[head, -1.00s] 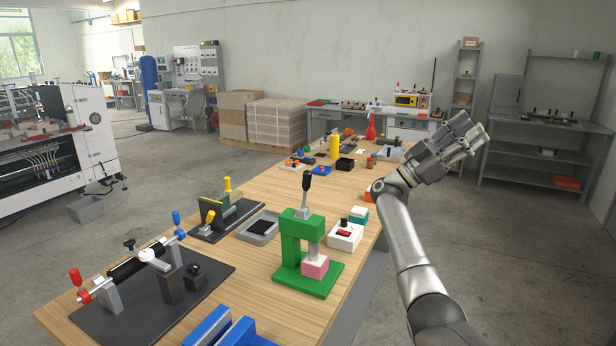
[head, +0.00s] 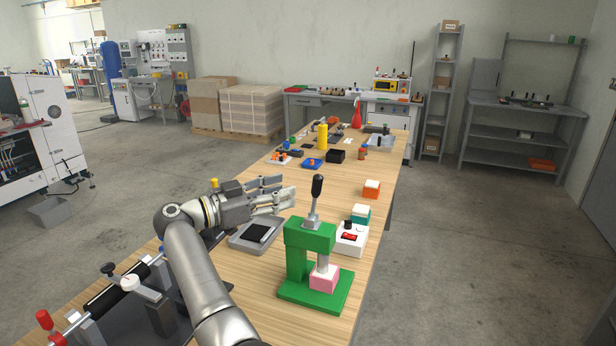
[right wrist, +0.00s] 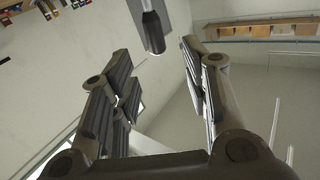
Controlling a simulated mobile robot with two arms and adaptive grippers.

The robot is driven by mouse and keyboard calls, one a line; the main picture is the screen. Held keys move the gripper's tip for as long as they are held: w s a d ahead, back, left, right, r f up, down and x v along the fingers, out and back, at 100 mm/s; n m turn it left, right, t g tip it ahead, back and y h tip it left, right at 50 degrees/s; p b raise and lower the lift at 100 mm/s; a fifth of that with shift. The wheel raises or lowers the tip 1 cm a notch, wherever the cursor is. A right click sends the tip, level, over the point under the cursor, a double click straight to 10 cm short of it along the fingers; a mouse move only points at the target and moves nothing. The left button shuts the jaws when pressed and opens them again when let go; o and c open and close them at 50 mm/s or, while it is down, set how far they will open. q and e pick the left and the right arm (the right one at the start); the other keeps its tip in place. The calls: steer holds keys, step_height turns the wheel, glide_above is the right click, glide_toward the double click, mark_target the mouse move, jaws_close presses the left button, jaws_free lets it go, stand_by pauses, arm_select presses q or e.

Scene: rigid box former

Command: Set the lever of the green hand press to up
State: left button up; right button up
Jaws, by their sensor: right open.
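The green hand press (head: 311,236) stands at the right front of the table. Its lever (head: 318,186) has a black grip on a grey stem and points upward, leaning slightly right. A grey ram comes down onto a pink block (head: 323,281) on the green base. My right gripper (head: 286,191) is open and empty, just left of the lever with its fingers pointing towards it. In the right wrist view the lever's black grip (right wrist: 153,32) shows beyond the open fingers, near the top; no contact shows. My left gripper is out of view.
A white box with a red switch (head: 350,239) stands right behind the press, with teal (head: 360,214) and orange (head: 371,189) blocks further back. A grey tray (head: 240,244) lies below my gripper. The roller fixture (head: 120,287) is at the lower left.

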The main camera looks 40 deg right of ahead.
mark_target(314, 181)
steer(key=d, duration=0.1)
steer(key=s+d, duration=0.1)
steer(key=d+p, duration=0.1)
steer(key=shift+s+d+r, duration=0.1)
steer(key=shift+s+r, duration=0.2)
steer(key=shift+r, duration=0.1)
steer(key=d+p, duration=0.1)
steer(key=d, duration=0.2)
steer(key=shift+s+d, duration=0.15)
steer(key=d, duration=0.2)
steer(key=d+p, duration=0.1)
steer(key=shift+s+d+f, duration=0.15)
steer(key=shift+d+f, duration=0.1)
steer(key=shift+d, duration=0.05)
steer(key=shift+c, duration=0.8)
steer(key=c, duration=0.4)
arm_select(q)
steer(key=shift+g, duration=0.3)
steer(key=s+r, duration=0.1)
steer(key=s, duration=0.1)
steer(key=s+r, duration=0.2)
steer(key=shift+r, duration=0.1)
arm_select(e)
jaws_close()
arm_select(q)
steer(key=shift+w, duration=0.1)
